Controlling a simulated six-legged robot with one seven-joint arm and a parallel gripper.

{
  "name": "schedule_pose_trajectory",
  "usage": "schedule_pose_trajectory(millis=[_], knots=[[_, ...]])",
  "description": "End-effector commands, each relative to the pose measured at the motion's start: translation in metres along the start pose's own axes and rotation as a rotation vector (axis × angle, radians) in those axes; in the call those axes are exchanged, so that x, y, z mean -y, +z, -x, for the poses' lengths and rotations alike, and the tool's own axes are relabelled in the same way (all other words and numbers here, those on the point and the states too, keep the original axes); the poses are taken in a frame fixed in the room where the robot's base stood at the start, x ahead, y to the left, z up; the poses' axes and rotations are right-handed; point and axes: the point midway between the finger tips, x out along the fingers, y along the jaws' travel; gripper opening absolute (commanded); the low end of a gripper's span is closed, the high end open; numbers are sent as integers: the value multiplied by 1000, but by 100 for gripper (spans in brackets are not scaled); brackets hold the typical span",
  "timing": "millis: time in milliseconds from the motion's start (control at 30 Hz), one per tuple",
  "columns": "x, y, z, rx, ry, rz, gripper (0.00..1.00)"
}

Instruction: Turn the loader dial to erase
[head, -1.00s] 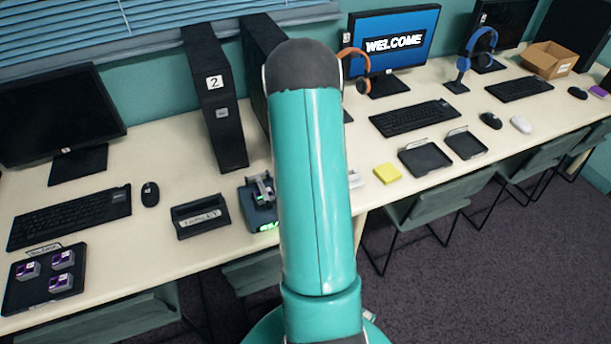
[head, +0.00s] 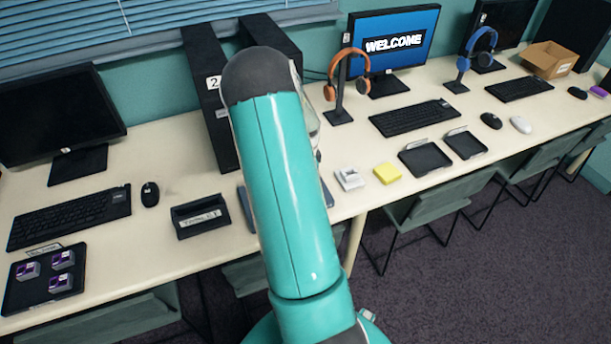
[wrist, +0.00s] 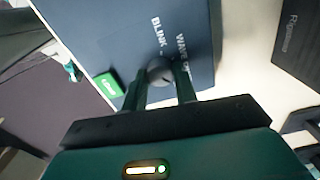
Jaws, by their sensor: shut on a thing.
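The loader (wrist: 120,35) is a blue-grey box in the wrist view. Its face carries white words, of which "BLINK" and part of "WAVE" can be read; no "erase" mark can be made out. In the head view my arm covers most of the loader; only a blue-grey edge (head: 246,208) shows.
A dark labelled holder (head: 201,217) stands just left of the loader. Black towers (head: 222,140) stand behind. A white block (head: 349,178) and a yellow pad (head: 387,173) lie to the right. A tray of purple-topped modules (head: 30,298) is at far left.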

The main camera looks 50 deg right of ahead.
Motion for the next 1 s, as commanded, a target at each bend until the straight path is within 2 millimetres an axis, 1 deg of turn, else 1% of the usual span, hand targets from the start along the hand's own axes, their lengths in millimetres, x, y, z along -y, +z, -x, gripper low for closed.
schedule_pose_trajectory(millis=[200, 400, 600, 1000], knots=[[-1, 1, -1, 0, 3, -157, 6], [-1, 1, -1, 0, 3, -253, 6], [0, 1, -1, 1, 2, -300, 6], [0, 1, -1, 1, 2, -308, 6]])
